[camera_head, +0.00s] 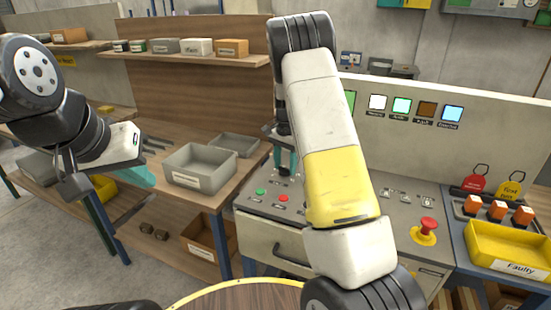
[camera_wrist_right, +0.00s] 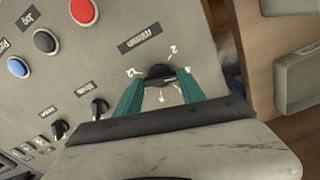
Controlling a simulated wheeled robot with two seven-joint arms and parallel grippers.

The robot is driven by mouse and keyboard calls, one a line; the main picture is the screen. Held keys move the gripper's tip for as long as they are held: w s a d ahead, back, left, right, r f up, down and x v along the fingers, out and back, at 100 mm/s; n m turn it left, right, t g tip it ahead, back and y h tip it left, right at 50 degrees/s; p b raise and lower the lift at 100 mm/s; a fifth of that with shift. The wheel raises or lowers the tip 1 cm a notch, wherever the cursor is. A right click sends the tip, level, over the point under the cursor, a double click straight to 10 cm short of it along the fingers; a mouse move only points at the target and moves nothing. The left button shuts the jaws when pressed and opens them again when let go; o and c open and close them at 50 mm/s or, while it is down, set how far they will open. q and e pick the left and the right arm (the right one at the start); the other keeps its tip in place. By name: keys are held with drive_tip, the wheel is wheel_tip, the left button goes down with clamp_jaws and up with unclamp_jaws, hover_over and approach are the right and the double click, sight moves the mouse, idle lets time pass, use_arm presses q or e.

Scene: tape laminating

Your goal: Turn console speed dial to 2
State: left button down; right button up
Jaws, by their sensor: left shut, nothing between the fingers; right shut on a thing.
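The speed dial (camera_wrist_right: 157,73) is a small black knob on the grey console (camera_wrist_right: 110,60), with white marks around it and a dark label plate beside it. My right gripper (camera_wrist_right: 161,78) has its teal fingers on either side of the knob and is shut on it. A 2 shows near one finger; which mark the knob points to is unclear. In the head view my right gripper (camera_head: 284,160) is down at the console's left side, and my arm hides much of the panel. My left gripper (camera_head: 135,175) is shut and empty, away from the console at the left.
Red, black and blue buttons (camera_wrist_right: 17,67) and more black knobs (camera_wrist_right: 60,129) sit near the dial. A red emergency button (camera_head: 428,226) stands on the console's right. A grey bin (camera_head: 200,168) is on the bench left of the console; a yellow tray (camera_head: 510,250) is at right.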

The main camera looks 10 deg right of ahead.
sight(285, 168)
drive_tip(key=shift+n, duration=0.3)
drive_tip(key=n, duration=0.9)
idle(0.3)
drive_tip(key=shift+n, duration=0.3)
drive_tip(key=o, duration=1.4)
drive_tip(key=shift+c, duration=0.2)
drive_tip(key=shift+r, duration=3.95)
